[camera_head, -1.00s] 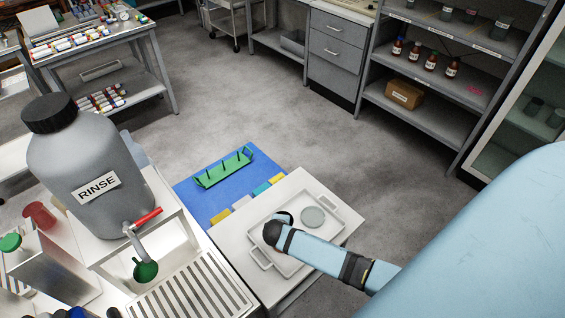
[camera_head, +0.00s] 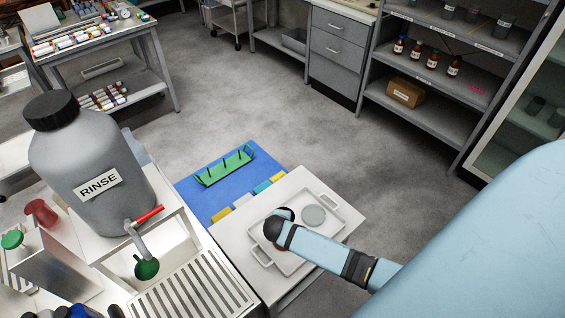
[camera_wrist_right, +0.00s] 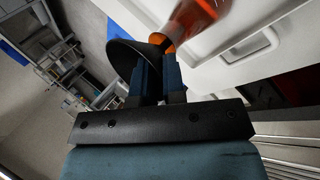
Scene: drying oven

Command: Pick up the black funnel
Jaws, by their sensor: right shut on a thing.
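The black funnel (camera_wrist_right: 124,58) shows in the right wrist view as a dark, tilted cone at the fingertips. My right gripper (camera_wrist_right: 157,66) has its blue fingers closed on it. In the head view the right arm comes in from the right, and its dark wrist is above the white tray (camera_head: 330,205). The fingers and most of the funnel are hidden there. An amber glass piece (camera_wrist_right: 193,18) is just beyond the fingers in the wrist view. My left gripper is not in view.
A grey RINSE carboy (camera_head: 90,165) with a red-handled tap stands at left, a green funnel (camera_head: 146,268) below its tap. A slatted rack (camera_head: 195,292) lies in front. A green peg rack (camera_head: 223,167) sits on a blue mat (camera_head: 200,196). A pale round disc (camera_head: 314,215) lies in the tray.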

